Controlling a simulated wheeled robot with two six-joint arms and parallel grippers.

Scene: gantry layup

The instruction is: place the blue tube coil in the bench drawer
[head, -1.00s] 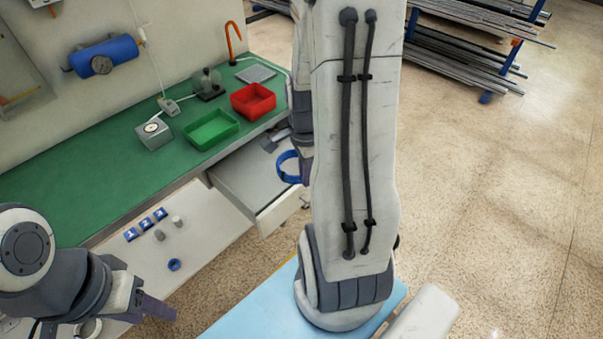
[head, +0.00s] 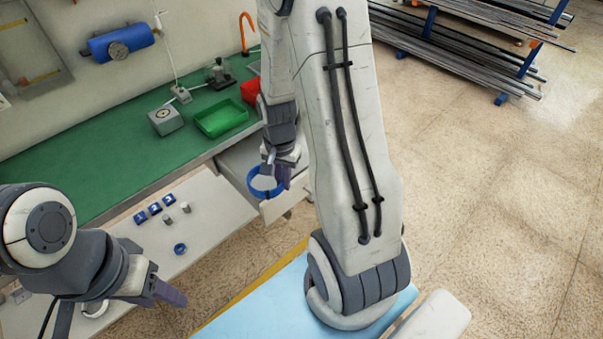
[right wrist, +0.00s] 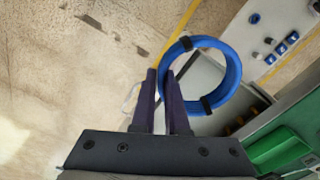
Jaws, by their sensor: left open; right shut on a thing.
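The blue tube coil (head: 253,187) is held by my right gripper (head: 282,180), which is shut on its rim. In the right wrist view, the coil (right wrist: 235,75) hangs beside the fingertips (right wrist: 160,76), with two black bands around it. The bench drawer (head: 287,204) is pulled open under the green bench top. In the head view the coil overlaps the drawer's front part; its height above it is unclear. The drawer (right wrist: 243,121) also shows behind the coil in the right wrist view. My left gripper (head: 172,294) is open and empty at lower left.
A green bin (head: 221,118), a red bin (head: 250,91) and a grey gauge box (head: 166,121) stand on the bench. A white lower shelf holds number blocks (head: 154,208) and a small blue ring (head: 180,249). A light-blue surface (head: 255,305) lies in front.

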